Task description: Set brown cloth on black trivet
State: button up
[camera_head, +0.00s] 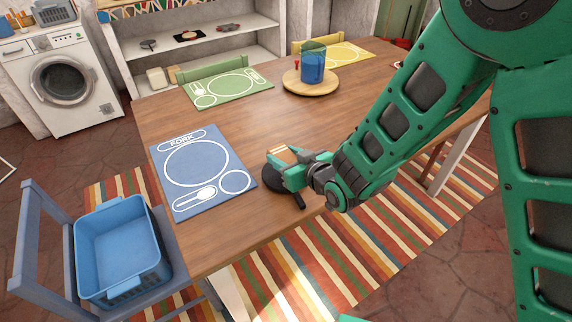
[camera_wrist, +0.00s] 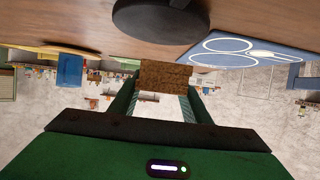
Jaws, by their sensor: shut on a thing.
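A brown cloth is held between the fingers of my gripper (camera_head: 280,163). In the wrist view the cloth (camera_wrist: 165,75) is a speckled brown block between the two green fingers. In the head view only a small tan, striped part of it (camera_head: 279,151) shows above the fingers. The black trivet (camera_head: 272,185) is a dark round disc on the near table edge, beneath and partly hidden by my gripper. It also shows in the wrist view (camera_wrist: 160,20), apart from the cloth in that picture. The exact height of the cloth above the trivet is unclear.
A blue placemat (camera_head: 215,158) lies just left of the trivet on the wooden table (camera_head: 300,125). Farther back are a green placemat (camera_head: 228,88) and a round wooden board (camera_head: 296,86) bearing a blue pitcher (camera_head: 313,66). A blue basket (camera_head: 116,245) sits on a chair at the left.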

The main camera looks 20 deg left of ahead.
jog(key=shift+w+a+f, duration=0.15)
jog(key=shift+w+f, duration=0.55)
jog(key=shift+w, duration=0.2)
jog(key=shift+f, duration=1.85)
jog(key=shift+f, duration=0.15)
jog(key=o, duration=1.1)
